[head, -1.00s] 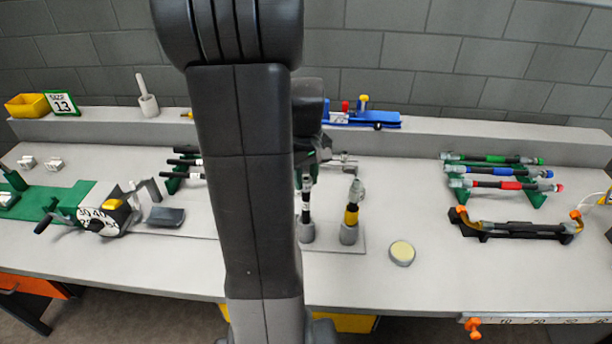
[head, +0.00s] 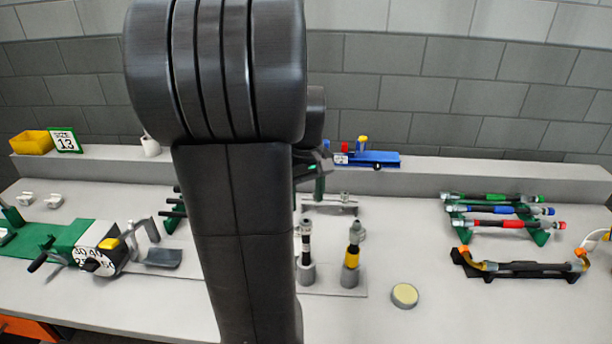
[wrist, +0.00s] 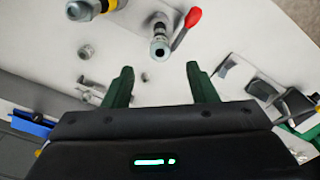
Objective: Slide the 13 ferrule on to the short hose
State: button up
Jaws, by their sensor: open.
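My gripper (wrist: 160,82) is open, with nothing between its green fingers. In the head view one green finger (head: 319,186) shows beyond my arm, above the back of the bench. A black hose (head: 306,240) stands upright in a grey holder; its metal end (wrist: 160,48) lies ahead of my fingertips in the wrist view, apart from them. A yellow-banded hose (head: 352,252) stands beside it. A small metal ring-like piece (wrist: 87,51) sits on the bench, left of the fingers. I cannot tell which piece is the 13 ferrule or which hose is the short one.
A size 13 sign (head: 66,141) and yellow bin (head: 32,142) stand on the back ledge. A dial crimper (head: 100,250) is at left. A rack of coloured hoses (head: 497,210) is at right. A red-handled tool (wrist: 187,28) lies near the hoses.

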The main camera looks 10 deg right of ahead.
aim_at(306, 218)
notch_tip(306, 218, up, 7)
jog(key=shift+f, duration=0.2)
jog(key=shift+f, duration=0.1)
notch_tip(306, 218, down, 14)
jog(key=shift+r, duration=0.1)
jog(key=shift+r+p, duration=0.4)
jog(key=shift+f, duration=0.1)
dwell(0.6)
notch_tip(306, 218, up, 13)
jog(key=b, duration=0.1)
notch_tip(306, 218, down, 13)
jog(key=shift+r+p, duration=0.1)
jog(key=shift+p, duration=0.2)
jog(key=shift+r+p, duration=0.15)
jog(key=shift+p, duration=0.3)
jog(key=shift+r+p, duration=1.7)
jog(key=shift+r, duration=1.1)
